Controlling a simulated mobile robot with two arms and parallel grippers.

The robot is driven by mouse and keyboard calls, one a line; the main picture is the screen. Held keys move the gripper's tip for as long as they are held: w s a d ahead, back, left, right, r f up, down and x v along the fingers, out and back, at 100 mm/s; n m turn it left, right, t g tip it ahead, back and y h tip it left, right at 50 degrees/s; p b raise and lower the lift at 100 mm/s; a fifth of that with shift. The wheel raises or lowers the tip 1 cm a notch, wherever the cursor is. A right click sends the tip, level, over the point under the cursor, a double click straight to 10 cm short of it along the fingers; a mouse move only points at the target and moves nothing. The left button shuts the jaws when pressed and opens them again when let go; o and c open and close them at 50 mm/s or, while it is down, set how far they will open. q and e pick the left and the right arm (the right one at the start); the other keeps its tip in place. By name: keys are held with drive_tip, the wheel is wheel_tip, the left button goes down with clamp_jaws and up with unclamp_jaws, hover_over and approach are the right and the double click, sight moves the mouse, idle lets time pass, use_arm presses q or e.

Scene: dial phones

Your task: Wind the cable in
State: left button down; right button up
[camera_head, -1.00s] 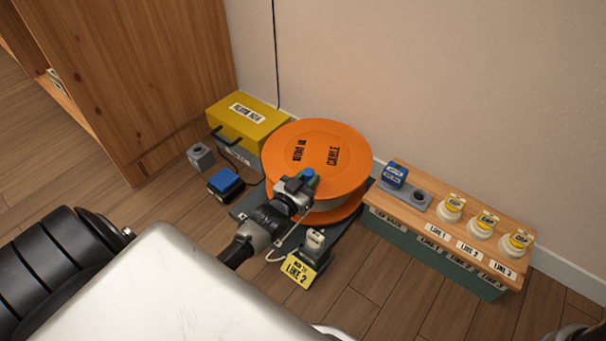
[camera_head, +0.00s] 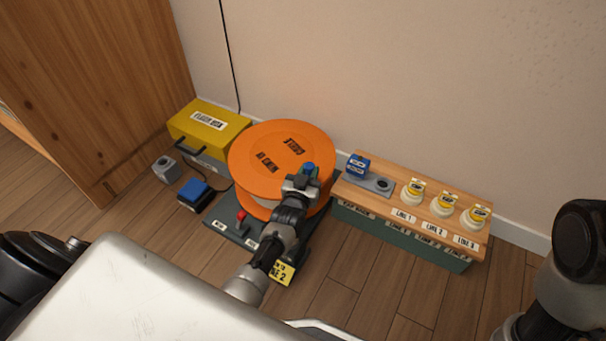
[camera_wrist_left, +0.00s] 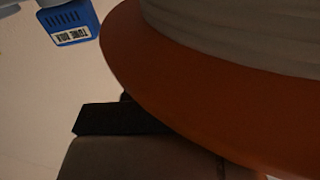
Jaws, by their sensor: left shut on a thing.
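The orange cable drum (camera_head: 262,150) sits on a dark grey base (camera_head: 222,228) on the floor by the wall. Black lettering shows on its top. A blue-topped crank knob (camera_head: 309,168) stands at the right side of the drum top. My left gripper (camera_head: 303,181) is shut on the knob; its fingers partly hide it. In the left wrist view, the drum's orange rim (camera_wrist_left: 150,75) and pale core (camera_wrist_left: 235,35) fill the upper right, with a dark finger part below. A yellow LINE 2 tag (camera_head: 283,273) shows beside my left arm; what it is fixed to is mostly hidden.
A red-topped lever (camera_head: 241,216) stands on the base. A yellow box (camera_head: 207,124), a blue-topped box (camera_head: 195,191) and a grey block (camera_head: 165,168) are left. Right, a wooden-topped bench (camera_head: 385,170) holds a blue tone box (camera_head: 357,164) and several yellow-capped posts (camera_head: 412,192).

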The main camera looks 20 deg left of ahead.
use_arm(q)
drive_tip(key=shift+w+d, duration=0.2)
drive_tip(key=shift+w, duration=0.2)
drive_tip(key=c, duration=1)
unclamp_jaws()
drive_tip(key=shift+o, duration=0.2)
drive_tip(key=shift+s+a, duration=0.1)
